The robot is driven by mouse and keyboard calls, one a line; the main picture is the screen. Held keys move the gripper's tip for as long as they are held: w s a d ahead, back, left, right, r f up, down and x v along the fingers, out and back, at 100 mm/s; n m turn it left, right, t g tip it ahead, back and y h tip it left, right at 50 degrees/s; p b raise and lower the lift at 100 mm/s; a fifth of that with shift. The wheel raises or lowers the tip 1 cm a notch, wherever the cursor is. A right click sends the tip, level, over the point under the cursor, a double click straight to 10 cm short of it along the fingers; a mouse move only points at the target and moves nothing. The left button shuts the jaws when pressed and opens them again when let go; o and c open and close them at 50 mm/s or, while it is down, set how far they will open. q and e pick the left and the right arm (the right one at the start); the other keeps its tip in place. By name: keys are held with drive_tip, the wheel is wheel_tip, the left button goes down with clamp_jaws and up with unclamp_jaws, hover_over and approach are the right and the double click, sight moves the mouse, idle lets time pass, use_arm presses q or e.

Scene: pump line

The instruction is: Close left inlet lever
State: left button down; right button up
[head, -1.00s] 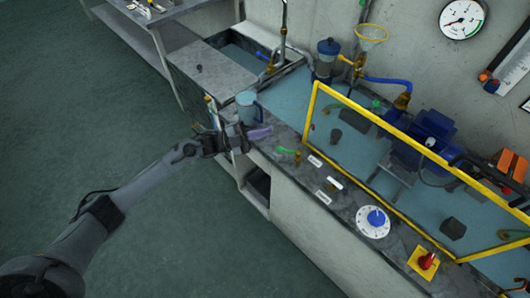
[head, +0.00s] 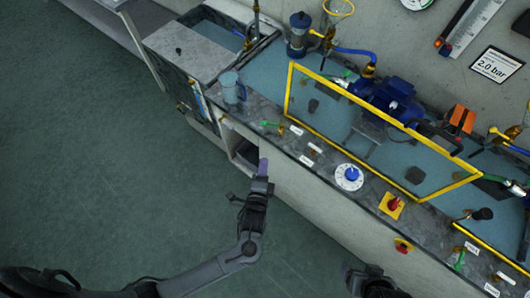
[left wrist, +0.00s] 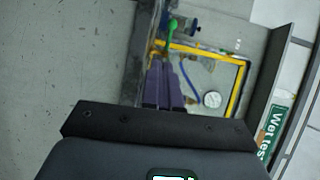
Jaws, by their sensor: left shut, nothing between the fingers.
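The left inlet lever appears to be the green handle (head: 268,123) on a brass valve at the counter's left front edge. The handle points left, roughly along the edge. A green handle also shows near the top of the left wrist view (left wrist: 173,28), though I cannot be sure it is the same one. My left gripper (head: 263,167) is shut and empty, its purple fingers in front of the counter, below and apart from the lever. Its fingers also show in the left wrist view (left wrist: 163,85). A dark part of my right arm shows at the bottom; its fingers are not visible.
A blue mug (head: 232,90) stands left of the lever. A yellow-framed clear panel (head: 375,130) rises behind it. A white dial with a blue knob (head: 349,176) and a red switch (head: 393,204) are farther right. The floor at left is clear.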

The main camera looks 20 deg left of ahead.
sight(269, 139)
use_arm(q)
drive_tip(key=x, duration=0.4)
drive_tip(key=b+x, duration=0.1)
drive_tip(key=x, duration=0.3)
drive_tip(key=r+b+x, duration=0.1)
drive_tip(key=x, duration=0.3)
drive_tip(key=shift+w+a, duration=0.1)
drive_tip(key=shift+w, duration=0.35)
use_arm(e)
drive_tip(key=shift+f, duration=1.25)
use_arm(q)
drive_tip(key=shift+r, duration=0.1)
